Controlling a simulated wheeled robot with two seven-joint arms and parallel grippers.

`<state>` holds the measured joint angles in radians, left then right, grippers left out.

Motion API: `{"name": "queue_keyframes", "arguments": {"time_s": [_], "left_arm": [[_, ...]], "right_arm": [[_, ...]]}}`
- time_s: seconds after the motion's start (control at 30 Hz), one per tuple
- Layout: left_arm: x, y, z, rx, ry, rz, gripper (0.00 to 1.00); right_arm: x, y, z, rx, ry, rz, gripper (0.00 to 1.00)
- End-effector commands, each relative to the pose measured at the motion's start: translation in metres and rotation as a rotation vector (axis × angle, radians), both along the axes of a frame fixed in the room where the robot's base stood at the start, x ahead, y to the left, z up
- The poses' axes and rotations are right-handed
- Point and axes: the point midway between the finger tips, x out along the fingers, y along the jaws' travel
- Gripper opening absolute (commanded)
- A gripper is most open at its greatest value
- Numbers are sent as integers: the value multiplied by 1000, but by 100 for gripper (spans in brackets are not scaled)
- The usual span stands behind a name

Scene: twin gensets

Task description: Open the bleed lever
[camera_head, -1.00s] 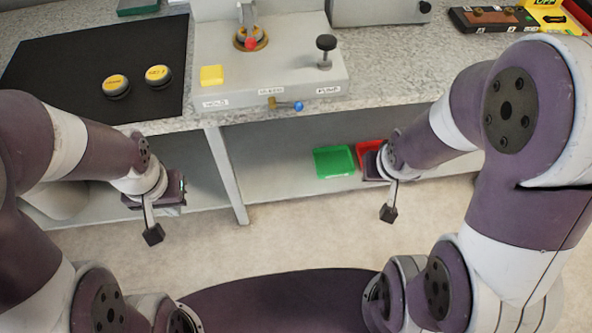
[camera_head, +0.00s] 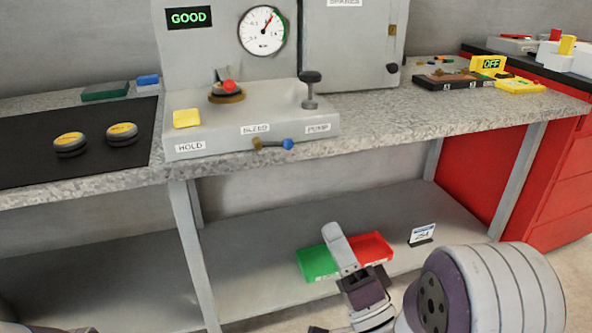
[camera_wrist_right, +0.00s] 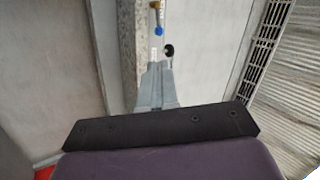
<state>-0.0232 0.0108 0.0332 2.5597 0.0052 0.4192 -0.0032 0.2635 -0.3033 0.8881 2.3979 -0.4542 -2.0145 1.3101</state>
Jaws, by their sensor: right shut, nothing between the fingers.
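The bleed lever (camera_head: 287,144) is a short bar with a blue knob on a brass valve body (camera_head: 257,143), on the front face of the grey bench unit under the BLEED label. It points to the right. My right gripper (camera_head: 334,232) is below and to the right of it, in front of the lower shelf, fingers together, empty and pointing up. In the right wrist view the shut fingers (camera_wrist_right: 156,75) point toward the blue knob (camera_wrist_right: 159,30), apart from it. My left gripper is out of view.
The unit carries a yellow HOLD pad (camera_head: 187,118), a red-topped fitting (camera_head: 228,88) and a black PUMP knob (camera_head: 310,77). Green (camera_head: 318,264) and red (camera_head: 376,246) trays lie on the lower shelf.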

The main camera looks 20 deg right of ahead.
Motion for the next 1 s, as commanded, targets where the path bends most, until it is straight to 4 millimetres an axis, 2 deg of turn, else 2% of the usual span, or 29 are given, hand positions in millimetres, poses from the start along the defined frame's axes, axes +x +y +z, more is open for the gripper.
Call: {"name": "queue_keyframes", "arguments": {"time_s": [0.27, 0.37, 0.53, 0.63, 0.7, 1.0], "left_arm": [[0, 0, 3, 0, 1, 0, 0], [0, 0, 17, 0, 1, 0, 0], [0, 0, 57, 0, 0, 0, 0], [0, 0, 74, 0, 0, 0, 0], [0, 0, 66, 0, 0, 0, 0], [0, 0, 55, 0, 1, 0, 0]], "right_arm": [[1, 0, 2, -2, 2, -2, 0], [6, 1, 10, -2, 3, 0, 0], [22, 6, 27, -3, 4, 1, 0], [42, 10, 38, -3, 5, 0, 0], [54, 13, 37, -4, 1, 0, 0], [100, 24, 65, -4, -1, -1, 0]]}}
